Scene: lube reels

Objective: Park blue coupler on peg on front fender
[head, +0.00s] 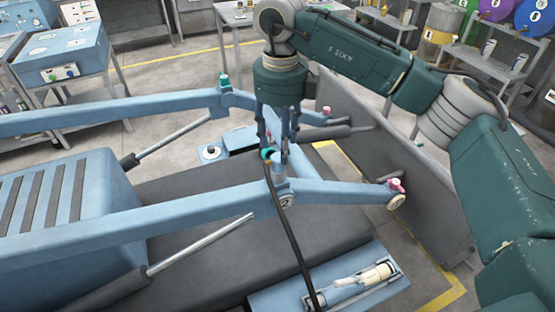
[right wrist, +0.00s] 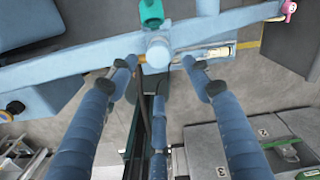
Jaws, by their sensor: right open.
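My right gripper (head: 279,150) hangs pointing down over the near light-blue loader arm, above its pivot joint. Its fingers are open in the right wrist view (right wrist: 158,75), apart on either side of a rounded blue piece (right wrist: 158,50) with a brownish part below it. This piece may be the blue coupler; a black hose (head: 292,235) runs down from there. A teal cap (head: 267,154) sits beside the fingers and also shows in the right wrist view (right wrist: 151,12). I cannot pick out the fender peg with certainty. My left gripper is out of view.
A light-blue fender-like panel (head: 265,299) at the bottom carries a white cylinder (head: 377,274). Pink caps (head: 395,184) and another teal cap (head: 224,81) top the loader arms. A grey bucket plate (head: 420,190) stands at right. Carts and drums are behind.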

